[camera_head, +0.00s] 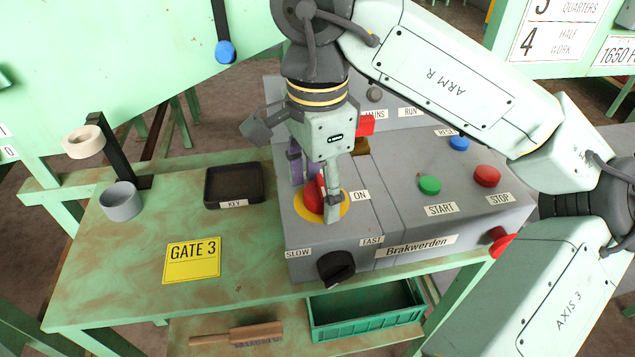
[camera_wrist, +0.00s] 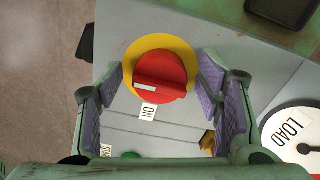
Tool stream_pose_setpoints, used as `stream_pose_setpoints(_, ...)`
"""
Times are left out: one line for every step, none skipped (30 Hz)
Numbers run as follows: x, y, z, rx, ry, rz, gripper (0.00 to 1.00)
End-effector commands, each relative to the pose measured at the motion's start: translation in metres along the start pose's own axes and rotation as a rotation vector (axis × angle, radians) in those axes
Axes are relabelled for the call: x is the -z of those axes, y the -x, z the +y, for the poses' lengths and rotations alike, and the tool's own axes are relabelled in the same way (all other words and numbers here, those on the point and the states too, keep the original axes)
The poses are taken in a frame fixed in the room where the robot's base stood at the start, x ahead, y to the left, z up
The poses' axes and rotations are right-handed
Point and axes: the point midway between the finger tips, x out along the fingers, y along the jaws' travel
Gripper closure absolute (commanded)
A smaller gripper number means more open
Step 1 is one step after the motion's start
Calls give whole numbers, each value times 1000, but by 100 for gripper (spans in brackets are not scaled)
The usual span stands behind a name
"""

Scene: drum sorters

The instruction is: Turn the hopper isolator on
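The hopper isolator is a red rotary knob (camera_head: 312,198) on a yellow disc (camera_head: 343,209), on the left part of the grey panel. In the wrist view the red knob (camera_wrist: 160,76) has a raised bar lying nearly level, with a white mark at its left end. The ON label (camera_wrist: 148,111) is below the knob there; it also shows in the head view (camera_head: 361,196). My gripper (camera_head: 316,190) is above the isolator, pointing down. In the wrist view my gripper (camera_wrist: 162,72) is open, purple-padded fingers either side of the knob, with visible gaps.
The panel also has a green START button (camera_head: 430,184), red STOP button (camera_head: 487,176), blue RESET button (camera_head: 459,143) and black SLOW/FAST knob (camera_head: 336,267). A brass-coloured part (camera_head: 361,146) stands close behind my gripper. A LOAD dial (camera_wrist: 295,140) is at right in the wrist view.

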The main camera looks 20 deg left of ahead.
Motion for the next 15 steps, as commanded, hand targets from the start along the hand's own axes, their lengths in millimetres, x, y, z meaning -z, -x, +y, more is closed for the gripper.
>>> stream_pose_setpoints(0, 0, 0, 0, 0, 0, 45)
stream_pose_setpoints(0, 0, 0, 0, 0, 0, 48)
stream_pose_setpoints(0, 0, 0, 0, 0, 0, 50)
stream_pose_setpoints(0, 0, 0, 0, 0, 0, 52)
stream_pose_setpoints(0, 0, 0, 0, 0, 0, 54)
stream_pose_setpoints(0, 0, 0, 0, 0, 0, 57)
stream_pose_setpoints(0, 0, 0, 0, 0, 0, 59)
stream_pose_setpoints(0, 0, 0, 0, 0, 0, 61)
stream_pose_setpoints(0, 0, 0, 0, 0, 0, 64)
stream_pose_setpoints(0, 0, 0, 0, 0, 0, 66)
stream_pose_setpoints(0, 0, 0, 0, 0, 0, 68)
stream_pose_setpoints(0, 0, 0, 0, 0, 0, 70)
stream_pose_setpoints(0, 0, 0, 0, 0, 0, 72)
stream_pose_setpoints(0, 0, 0, 0, 0, 0, 74)
stream_pose_setpoints(0, 0, 0, 0, 0, 0, 77)
